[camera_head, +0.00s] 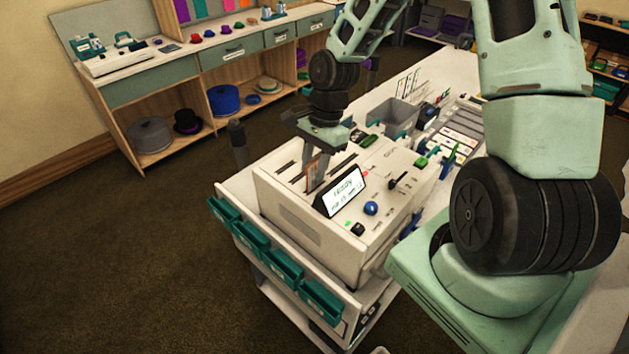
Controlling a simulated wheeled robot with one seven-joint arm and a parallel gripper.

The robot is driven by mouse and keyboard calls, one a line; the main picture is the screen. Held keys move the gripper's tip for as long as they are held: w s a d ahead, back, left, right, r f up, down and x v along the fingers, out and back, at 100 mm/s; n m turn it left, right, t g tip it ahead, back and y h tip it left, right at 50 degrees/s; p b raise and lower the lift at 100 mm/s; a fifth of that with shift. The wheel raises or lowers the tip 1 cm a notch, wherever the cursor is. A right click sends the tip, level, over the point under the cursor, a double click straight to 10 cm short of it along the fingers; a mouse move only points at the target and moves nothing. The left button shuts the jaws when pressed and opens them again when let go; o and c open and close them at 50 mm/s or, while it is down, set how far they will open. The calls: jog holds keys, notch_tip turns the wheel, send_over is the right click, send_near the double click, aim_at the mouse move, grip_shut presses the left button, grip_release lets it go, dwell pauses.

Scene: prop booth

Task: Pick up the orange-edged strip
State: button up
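The orange-edged strip (311,175) shows as a small, thin upright piece at the top of a cream machine (297,226), by its slots. My gripper (318,172) points down over the slots with its fingertips at the strip. The fingers partly cover the strip. At this size I cannot tell whether they are closed on it or only beside it. The strip's lower end is hidden, in or behind the slot area.
A small display (341,192) stands on the machine just right of my fingers, with a blue knob (371,208) beyond. A grey bin (396,117) sits behind. Teal bins (283,266) line the cart's front. Shelves stand along the back wall; the floor at left is clear.

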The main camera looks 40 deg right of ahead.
jog(key=shift+x, duration=0.75)
jog(key=shift+c, duration=0.3)
grip_shut()
jog(key=shift+r+b, duration=0.85)
jog(key=shift+r, duration=4.15)
